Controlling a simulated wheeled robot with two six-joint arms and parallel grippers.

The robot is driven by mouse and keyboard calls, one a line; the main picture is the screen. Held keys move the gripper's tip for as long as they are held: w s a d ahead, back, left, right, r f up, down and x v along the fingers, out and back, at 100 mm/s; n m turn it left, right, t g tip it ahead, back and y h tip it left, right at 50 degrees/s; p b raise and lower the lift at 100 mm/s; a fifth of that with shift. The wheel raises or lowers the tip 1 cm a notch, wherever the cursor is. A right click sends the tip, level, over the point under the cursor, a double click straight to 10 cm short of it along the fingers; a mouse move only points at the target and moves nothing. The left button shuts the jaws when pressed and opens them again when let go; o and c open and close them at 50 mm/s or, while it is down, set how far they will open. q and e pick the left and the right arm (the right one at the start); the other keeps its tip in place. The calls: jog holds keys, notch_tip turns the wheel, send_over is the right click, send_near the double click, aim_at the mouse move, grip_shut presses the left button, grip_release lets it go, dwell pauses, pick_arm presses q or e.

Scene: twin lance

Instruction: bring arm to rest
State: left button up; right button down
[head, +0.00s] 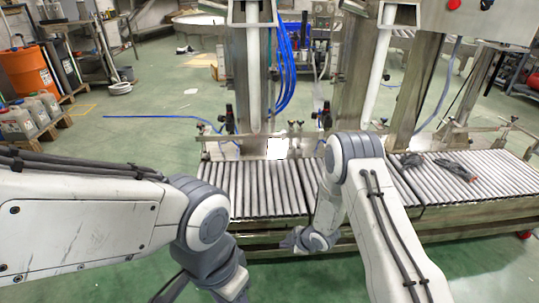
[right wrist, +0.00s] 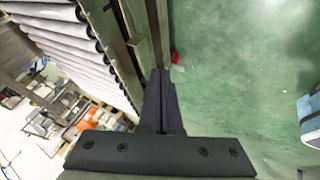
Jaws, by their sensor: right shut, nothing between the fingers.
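My right gripper (head: 292,241) hangs in front of the roller conveyor's (head: 257,193) near side in the head view. In the right wrist view its two dark fingers (right wrist: 158,78) are pressed together, with nothing between them. They point along the conveyor's metal side rail, over green floor. My right arm (head: 385,235) is bent at the elbow, which overlaps the conveyor in the head view. My left arm (head: 80,225) comes in from the left and bends down at a grey joint. Its wrist runs off the bottom edge, and I cannot make out the left gripper's fingers.
A white block (head: 277,148) stands at the conveyor's back edge by a steel column. Dark glove-like items (head: 455,169) lie on the rollers at right. Blue hoses (head: 286,65) hang behind. An orange drum (head: 30,72) and jugs stand at far left. Green floor (head: 105,140) is open at left.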

jog(key=s+a+r+m+g+h, duration=0.15)
jog(key=s+r, duration=0.25)
jog(key=r, duration=0.6)
jog(key=s+a+r+m+h, duration=0.2)
jog(key=s+r+m, duration=0.1)
jog(key=r, duration=0.7)
jog(key=s+r+m+g, duration=0.25)
jog(key=s+r, duration=0.35)
jog(key=s, duration=0.7)
jog(key=s+r+m+g, duration=0.25)
jog(key=s+r, duration=0.35)
jog(key=s, duration=0.7)
notch_tip(320, 180, up, 29)
jog(key=p, duration=2.9)
jog(key=shift+w+t+p, duration=0.3)
jog(key=shift+t+p, duration=0.05)
jog(key=shift+t, duration=0.1)
jog(key=shift+d+m, duration=0.1)
jog(key=shift+m, duration=0.15)
